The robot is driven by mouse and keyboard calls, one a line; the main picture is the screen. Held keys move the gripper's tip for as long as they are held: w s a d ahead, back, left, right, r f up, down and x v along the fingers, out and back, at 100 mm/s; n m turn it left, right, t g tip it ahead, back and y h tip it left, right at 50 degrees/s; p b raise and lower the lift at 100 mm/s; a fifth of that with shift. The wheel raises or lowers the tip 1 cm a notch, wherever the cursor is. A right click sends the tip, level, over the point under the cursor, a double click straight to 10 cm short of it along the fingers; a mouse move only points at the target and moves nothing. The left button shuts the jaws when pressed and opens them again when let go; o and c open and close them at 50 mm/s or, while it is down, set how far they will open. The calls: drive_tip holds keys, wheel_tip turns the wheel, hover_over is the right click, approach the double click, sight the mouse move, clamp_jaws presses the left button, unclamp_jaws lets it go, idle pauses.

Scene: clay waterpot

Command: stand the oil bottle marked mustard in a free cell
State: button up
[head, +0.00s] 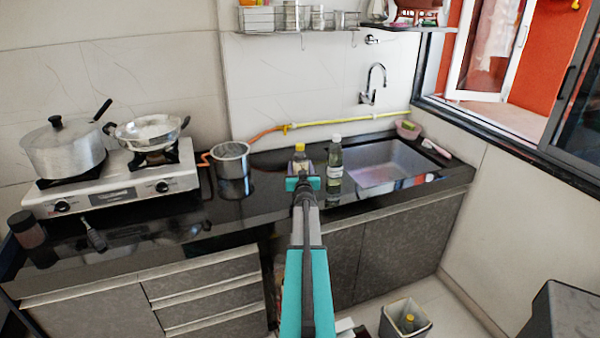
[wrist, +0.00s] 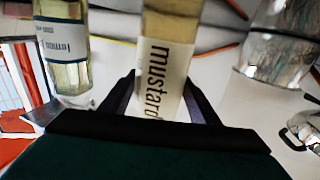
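The mustard bottle (head: 300,163) has a yellow cap and is upright at the counter's front, left of the sink. In the wrist view its label (wrist: 162,75) reads "mustard" and it lies between my two fingers. My gripper (head: 302,184) is at the bottle, with a finger on each side; the frames do not show whether they press on it. A second bottle (head: 335,165) with a pale cap and greenish contents stands just to the right; it also shows in the wrist view (wrist: 65,60). An open box (head: 388,327) on the floor holds a yellow-capped item; its cells cannot be made out.
A steel pot (head: 232,170) stands left of the bottles, near the stove (head: 125,185) with a large pot (head: 62,150) and a pan (head: 148,131). The sink (head: 385,170) is to the right. A dark block (head: 565,315) stands at lower right.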

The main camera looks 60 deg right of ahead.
sight(300, 158)
drive_tip(key=c, duration=1.1)
drive_tip(key=shift+r, duration=0.25)
drive_tip(key=shift+r, duration=0.6)
wheel_tip(300, 158, up, 2)
drive_tip(key=shift+r, duration=0.15)
drive_tip(key=v, duration=0.5)
drive_tip(key=s+d+v, duration=0.1)
drive_tip(key=v, duration=0.4)
drive_tip(key=s+r+v, duration=0.1)
drive_tip(key=v, duration=0.4)
drive_tip(key=shift+s, duration=0.25)
